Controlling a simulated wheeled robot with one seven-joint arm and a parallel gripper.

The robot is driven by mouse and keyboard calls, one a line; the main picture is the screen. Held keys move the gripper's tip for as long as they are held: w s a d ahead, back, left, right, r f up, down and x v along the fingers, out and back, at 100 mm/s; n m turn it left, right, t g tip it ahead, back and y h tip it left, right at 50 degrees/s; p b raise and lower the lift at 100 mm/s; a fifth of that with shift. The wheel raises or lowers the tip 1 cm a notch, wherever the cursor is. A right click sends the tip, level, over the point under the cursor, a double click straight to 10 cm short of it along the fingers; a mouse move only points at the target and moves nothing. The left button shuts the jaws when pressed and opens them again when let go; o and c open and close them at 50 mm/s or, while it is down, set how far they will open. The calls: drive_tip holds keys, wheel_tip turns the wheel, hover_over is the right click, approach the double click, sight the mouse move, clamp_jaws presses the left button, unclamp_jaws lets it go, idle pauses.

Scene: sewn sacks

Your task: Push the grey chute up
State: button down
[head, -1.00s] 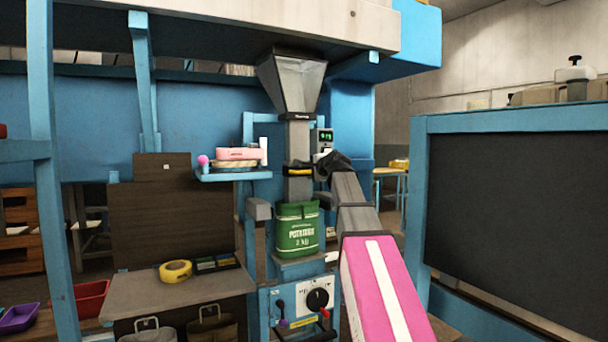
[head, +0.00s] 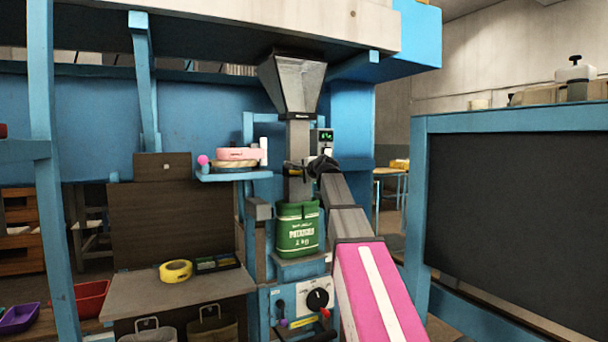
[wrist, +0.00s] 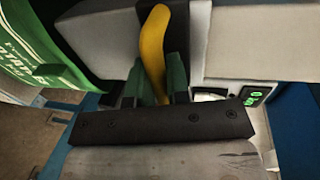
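The grey chute (head: 298,140) hangs upright below the flared grey hopper (head: 294,82), with a yellow handle on its front. A green sack (head: 297,228) stands beneath it, its top close to the chute's lower end. My gripper (head: 308,167) is at the chute's right side, at handle height. In the wrist view my gripper's green fingers (wrist: 156,88) are close together on both sides of the yellow handle (wrist: 153,45), shut on it. The grey chute (wrist: 100,40) lies behind the handle, and the green sack (wrist: 35,45) shows at the left. My gripper hides part of the handle in the head view.
A control panel with a black knob (head: 317,299) is below the sack. A small display (head: 325,135) sits right of the chute. A shelf (head: 232,175) with a pink-topped item is to the left. A dark board (head: 515,210) in a blue frame stands at right.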

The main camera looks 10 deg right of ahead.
wheel_tip(320, 180, up, 17)
drive_tip(key=shift+f, duration=0.2)
idle(0.5)
drive_tip(key=c, duration=1.1)
unclamp_jaws()
drive_tip(key=shift+r, duration=0.1)
drive_tip(key=shift+s, duration=0.1)
drive_tip(key=v, duration=1)
drive_tip(key=shift+s, duration=0.3)
drive_tip(key=shift+d, duration=0.15)
